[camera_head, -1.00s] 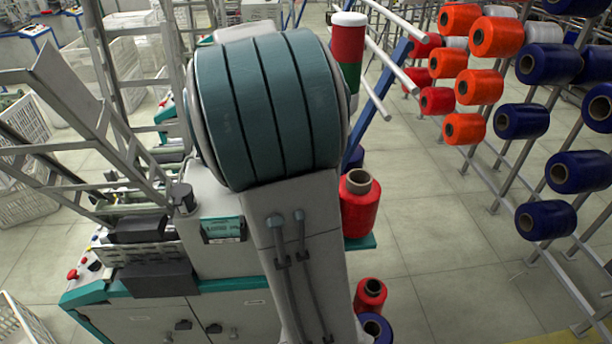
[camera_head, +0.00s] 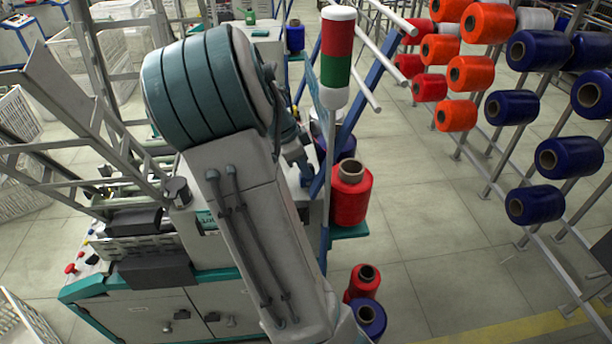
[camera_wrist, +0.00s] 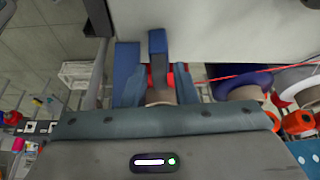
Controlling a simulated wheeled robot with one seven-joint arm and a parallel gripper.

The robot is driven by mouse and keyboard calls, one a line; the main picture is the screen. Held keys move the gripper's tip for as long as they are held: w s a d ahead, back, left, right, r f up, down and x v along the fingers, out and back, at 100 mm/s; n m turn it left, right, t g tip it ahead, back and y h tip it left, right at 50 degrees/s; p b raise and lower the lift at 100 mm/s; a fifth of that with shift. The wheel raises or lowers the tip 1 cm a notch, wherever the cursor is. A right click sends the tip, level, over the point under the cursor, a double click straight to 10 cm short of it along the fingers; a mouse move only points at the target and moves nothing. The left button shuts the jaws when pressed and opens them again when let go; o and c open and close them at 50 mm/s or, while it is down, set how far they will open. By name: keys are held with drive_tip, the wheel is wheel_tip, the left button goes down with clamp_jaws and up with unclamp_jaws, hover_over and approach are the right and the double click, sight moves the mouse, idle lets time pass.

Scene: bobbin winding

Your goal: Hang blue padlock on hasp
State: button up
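My gripper (camera_head: 302,170) shows in the head view just past my arm, by the blue post (camera_head: 345,130) and the right end of the grey machine; my arm partly hides it. In the wrist view its grey and teal body fills the lower part. Beyond it stand blue upright shapes (camera_wrist: 158,55) in front of a red spool. I cannot tell which are fingers, post or padlock, nor whether the fingers are open. I cannot make out the blue padlock or the hasp for certain in either view.
A red and green signal light (camera_head: 337,55) stands above the machine (camera_head: 150,310). A red spool (camera_head: 350,195) sits on a teal ledge beside my arm. A rack of orange, red and blue spools (camera_head: 535,190) stands at the right. The floor between (camera_head: 425,220) is clear.

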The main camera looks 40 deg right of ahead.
drive_tip(key=shift+x, duration=1.5)
clamp_jaws()
drive_tip(key=shift+r, duration=0.1)
